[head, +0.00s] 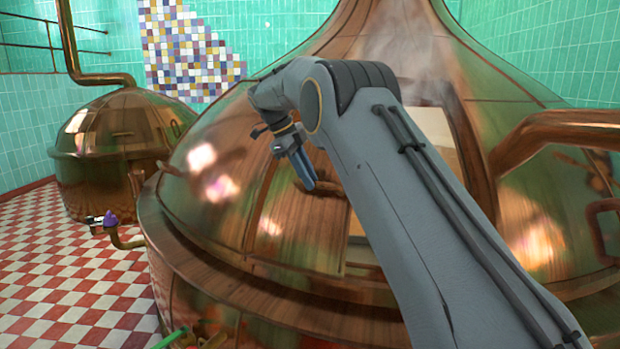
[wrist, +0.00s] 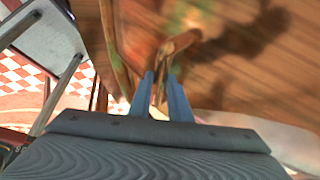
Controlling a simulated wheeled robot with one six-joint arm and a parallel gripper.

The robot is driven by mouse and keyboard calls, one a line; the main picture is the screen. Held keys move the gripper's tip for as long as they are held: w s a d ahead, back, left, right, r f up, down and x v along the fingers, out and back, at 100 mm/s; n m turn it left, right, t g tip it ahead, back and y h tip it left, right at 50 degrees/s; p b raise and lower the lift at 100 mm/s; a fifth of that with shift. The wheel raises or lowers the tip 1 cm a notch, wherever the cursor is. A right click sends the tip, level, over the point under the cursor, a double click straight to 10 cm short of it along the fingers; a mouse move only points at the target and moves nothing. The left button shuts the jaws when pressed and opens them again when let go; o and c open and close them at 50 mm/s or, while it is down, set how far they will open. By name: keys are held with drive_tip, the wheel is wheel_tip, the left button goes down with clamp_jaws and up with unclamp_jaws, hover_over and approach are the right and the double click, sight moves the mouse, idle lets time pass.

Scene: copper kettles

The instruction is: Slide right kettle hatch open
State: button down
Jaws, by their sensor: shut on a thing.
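The right kettle (head: 215,225) is the large copper one filling the middle and right of the head view. Its hatch (head: 305,232) is a copper-coloured panel with a brown handle (head: 328,188). The handle also shows in the wrist view (wrist: 180,43). My gripper (head: 312,186) is at the handle, and in the wrist view its blue fingers (wrist: 162,80) are shut on the handle's near end. A pale opening (head: 437,128) shows to the right of the hatch, with steam above it. My arm hides much of the opening and the hatch's right side.
A smaller copper kettle (head: 110,145) stands at the back left. A small pipe with a purple-topped fitting (head: 110,219) juts out at the left. A thick copper pipe (head: 565,128) crosses at the right. The red-and-white checked floor (head: 70,285) is clear at the left.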

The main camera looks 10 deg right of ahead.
drive_tip(key=c, duration=1.8)
unclamp_jaws()
drive_tip(key=shift+s+d+r, duration=0.1)
drive_tip(key=shift+d+r, duration=0.15)
drive_tip(key=shift+d, duration=0.05)
drive_tip(key=shift+o, duration=0.8)
drive_tip(key=shift+d, duration=0.15)
drive_tip(key=shift+f, duration=0.1)
drive_tip(key=shift+a, duration=0.2)
drive_tip(key=v, duration=0.7)
drive_tip(key=shift+r+b, duration=0.35)
drive_tip(key=shift+b, duration=0.1)
drive_tip(key=shift+s+a, duration=0.1)
